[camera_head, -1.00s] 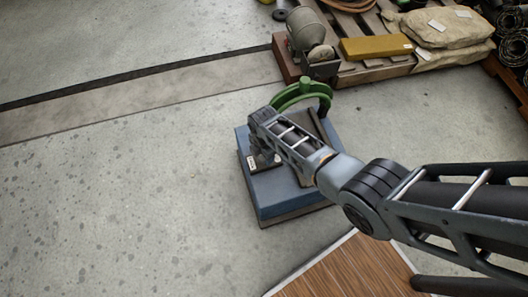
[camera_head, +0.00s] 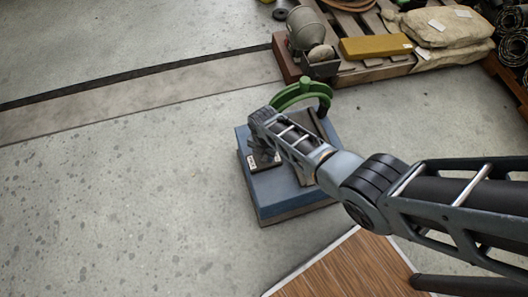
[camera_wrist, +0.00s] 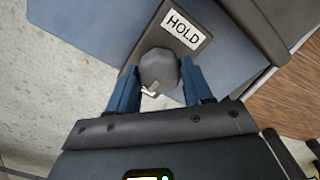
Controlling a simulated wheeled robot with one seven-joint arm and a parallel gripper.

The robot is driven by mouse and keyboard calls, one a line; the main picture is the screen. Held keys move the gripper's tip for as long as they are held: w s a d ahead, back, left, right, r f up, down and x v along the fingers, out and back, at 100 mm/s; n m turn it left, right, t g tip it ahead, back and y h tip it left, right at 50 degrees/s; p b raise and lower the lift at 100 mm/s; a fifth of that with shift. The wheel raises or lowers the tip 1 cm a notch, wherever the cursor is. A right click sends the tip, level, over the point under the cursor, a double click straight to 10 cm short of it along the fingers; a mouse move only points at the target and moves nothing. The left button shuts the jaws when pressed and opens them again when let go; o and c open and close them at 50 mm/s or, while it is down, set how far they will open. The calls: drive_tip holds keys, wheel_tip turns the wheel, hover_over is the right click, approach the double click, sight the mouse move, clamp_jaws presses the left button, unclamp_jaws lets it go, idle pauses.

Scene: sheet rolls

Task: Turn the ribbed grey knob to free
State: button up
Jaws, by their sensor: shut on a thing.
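The ribbed grey knob (camera_wrist: 158,72) sits on a dark plate (camera_wrist: 155,30) in the wrist view. The plate is on top of a blue box (camera_head: 290,200), which stands on the floor in the head view. There my gripper (camera_head: 262,150) is over the box's left part and hides the knob. No "free" marking is visible.
A green curved handle (camera_head: 303,88) rises at the back of the box. Behind stands a pallet (camera_head: 375,72) with a yellow block (camera_head: 376,47) and sacks (camera_head: 448,25). A brown slatted surface (camera_head: 345,272) lies in front. The floor (camera_head: 120,200) at left is clear.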

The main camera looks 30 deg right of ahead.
drive_tip(key=o, duration=1)
drive_tip(key=shift+r, duration=0.1)
wheel_tip(320, 180, up, 8)
drive_tip(key=p, duration=0.3)
drive_tip(key=shift+f, duration=0.2)
drive_tip(key=shift+s+a, duration=0.1)
